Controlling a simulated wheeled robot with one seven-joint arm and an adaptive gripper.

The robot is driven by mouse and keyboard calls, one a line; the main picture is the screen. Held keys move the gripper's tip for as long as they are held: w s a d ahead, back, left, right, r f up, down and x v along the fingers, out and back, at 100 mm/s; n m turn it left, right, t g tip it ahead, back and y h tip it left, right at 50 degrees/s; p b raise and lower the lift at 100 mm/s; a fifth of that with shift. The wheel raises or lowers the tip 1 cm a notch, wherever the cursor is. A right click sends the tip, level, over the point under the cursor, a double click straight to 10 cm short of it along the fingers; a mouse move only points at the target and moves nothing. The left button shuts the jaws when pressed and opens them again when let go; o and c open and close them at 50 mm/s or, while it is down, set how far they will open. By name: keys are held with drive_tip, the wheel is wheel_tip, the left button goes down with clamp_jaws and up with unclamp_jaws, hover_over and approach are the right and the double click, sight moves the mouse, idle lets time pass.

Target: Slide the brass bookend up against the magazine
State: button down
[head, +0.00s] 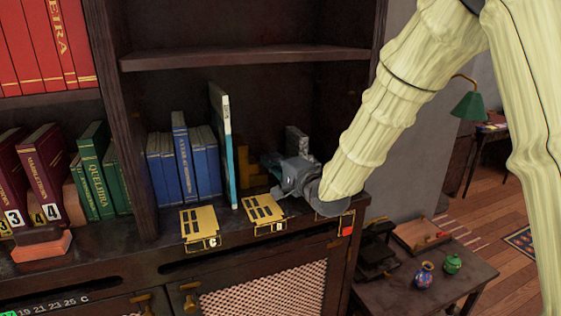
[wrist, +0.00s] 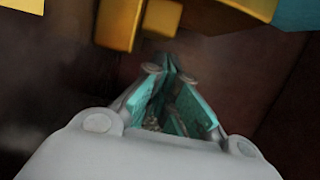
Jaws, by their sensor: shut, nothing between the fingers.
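The magazine (head: 231,150), thin with a pale edge and blue-teal lower part, stands upright on the shelf, right of the blue books. The brass bookend (head: 247,177), a dull gold shape, stands just right of it, partly hidden by the magazine and my gripper. I cannot tell whether they touch. My gripper (head: 274,160) is low over the shelf, right of the bookend. In the wrist view my gripper (wrist: 168,64) has its fingers shut and empty, with gold parts of the bookend (wrist: 120,22) just beyond the tips. I cannot tell whether the fingers touch it.
Blue books (head: 183,160) stand left of the magazine. A low side table (head: 440,285) with small vases stands at the lower right.

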sight(254, 160)
drive_tip(key=shift+p+x, duration=0.3)
drive_tip(key=shift+x, duration=0.9)
drive_tip(key=shift+w+f, duration=0.1)
drive_tip(key=a, duration=0.1)
drive_tip(key=s+a+b, duration=0.1)
drive_tip(key=a, duration=0.1)
drive_tip(key=shift+s+a+f, duration=0.1)
drive_tip(key=shift+s+a, duration=0.15)
drive_tip(key=shift+a, duration=0.2)
drive_tip(key=shift+b, duration=0.3)
